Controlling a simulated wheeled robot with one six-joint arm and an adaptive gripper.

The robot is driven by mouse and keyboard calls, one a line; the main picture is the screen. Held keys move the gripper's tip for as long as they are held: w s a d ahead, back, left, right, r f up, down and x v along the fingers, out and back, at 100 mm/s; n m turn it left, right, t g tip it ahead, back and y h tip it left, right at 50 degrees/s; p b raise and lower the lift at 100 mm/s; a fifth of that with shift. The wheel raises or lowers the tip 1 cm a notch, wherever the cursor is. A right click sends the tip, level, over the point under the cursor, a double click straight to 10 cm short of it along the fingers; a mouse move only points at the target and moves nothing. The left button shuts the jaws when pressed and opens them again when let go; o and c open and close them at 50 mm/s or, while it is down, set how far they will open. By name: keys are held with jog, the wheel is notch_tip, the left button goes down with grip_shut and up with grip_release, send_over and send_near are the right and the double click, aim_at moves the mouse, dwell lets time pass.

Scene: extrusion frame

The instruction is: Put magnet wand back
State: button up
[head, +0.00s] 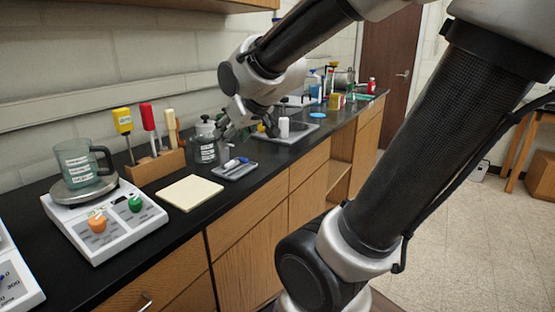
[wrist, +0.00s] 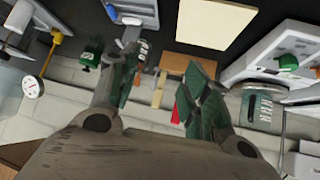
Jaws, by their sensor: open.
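A wooden rack (head: 155,170) on the black bench holds three upright tools: a yellow-handled one (head: 123,122), a red-handled one (head: 148,117) and a cream-handled one (head: 171,126). I cannot tell which item is the magnet wand. My gripper (head: 246,128) is open over the bench, right of the rack, near a labelled bottle (head: 205,145). In the wrist view the open fingers (wrist: 165,88) frame the rack (wrist: 188,66), the cream handle (wrist: 158,90) and part of the red handle (wrist: 177,112), all farther off. Nothing shows held between the fingers.
A small grey tray (head: 235,171) with pens lies below my gripper. A cream pad (head: 190,193) lies left of it. A hotplate (head: 105,222) with a beaker (head: 82,163) stands at left. A white bottle (head: 284,127) stands behind. The wall runs along the back.

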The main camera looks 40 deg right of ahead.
jog(key=s+d+f+g, duration=0.1)
jog(key=s+g, duration=0.4)
jog(key=s, duration=1.1)
jog(key=shift+s+d+f+m, duration=0.25)
jog(key=shift+s+f+m, duration=0.15)
jog(key=shift+f, duration=0.15)
jog(key=shift+w, duration=0.1)
dwell(0.6)
